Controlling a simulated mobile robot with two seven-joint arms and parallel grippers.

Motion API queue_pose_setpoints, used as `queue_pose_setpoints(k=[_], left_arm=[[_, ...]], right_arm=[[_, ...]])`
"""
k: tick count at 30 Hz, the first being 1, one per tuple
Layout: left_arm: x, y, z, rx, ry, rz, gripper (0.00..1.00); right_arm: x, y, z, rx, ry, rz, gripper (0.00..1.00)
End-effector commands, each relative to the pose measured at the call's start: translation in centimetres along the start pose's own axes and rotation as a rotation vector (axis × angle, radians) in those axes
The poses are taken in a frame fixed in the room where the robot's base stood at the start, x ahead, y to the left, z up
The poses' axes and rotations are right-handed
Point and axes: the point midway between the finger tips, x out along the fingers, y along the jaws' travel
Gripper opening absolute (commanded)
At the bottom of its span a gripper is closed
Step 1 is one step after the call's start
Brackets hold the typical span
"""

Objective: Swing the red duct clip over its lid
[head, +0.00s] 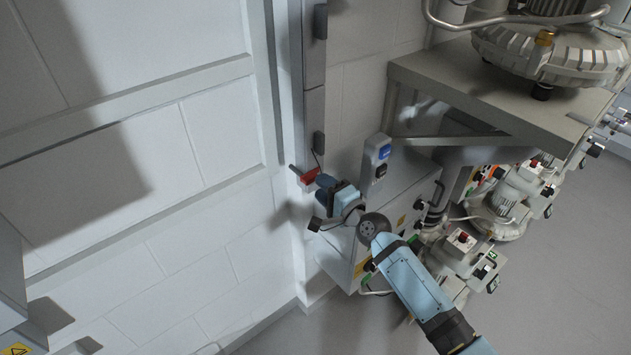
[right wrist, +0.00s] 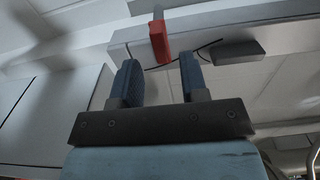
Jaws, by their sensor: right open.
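The red duct clip (head: 308,176) is a small red block on the grey vertical duct (head: 311,105) in the head view. It also shows in the right wrist view (right wrist: 160,42), where a grey piece joins its upper end. My right gripper (head: 320,184) is at the clip in the head view. In the right wrist view its two dark blue fingers (right wrist: 161,76) are apart, with the clip beyond and between their tips. Nothing is held between them. I cannot tell whether a finger touches the clip. My left gripper is not in view.
A grey control box (head: 375,215) with a blue switch stands just right of my right gripper. A shelf (head: 490,105) carries a large blower (head: 550,50) at the upper right. The white wall (head: 130,150) at left is bare.

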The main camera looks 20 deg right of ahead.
Motion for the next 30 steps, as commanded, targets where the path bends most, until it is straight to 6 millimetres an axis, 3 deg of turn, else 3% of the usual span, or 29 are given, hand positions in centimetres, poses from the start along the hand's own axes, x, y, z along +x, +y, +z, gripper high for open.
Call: queue_pose_setpoints(k=[6,12,18,30], left_arm=[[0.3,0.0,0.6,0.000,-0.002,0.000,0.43],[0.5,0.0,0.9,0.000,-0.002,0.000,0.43],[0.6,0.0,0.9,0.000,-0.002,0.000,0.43],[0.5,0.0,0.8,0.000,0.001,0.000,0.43]], right_arm=[[-5.3,0.2,0.0,-0.002,0.000,0.001,0.40],[-8.6,0.1,0.0,0.000,0.000,0.000,0.40],[-9.9,0.0,0.0,0.000,0.000,-0.001,0.40],[-9.9,-0.1,0.0,0.000,0.000,-0.001,0.40]])
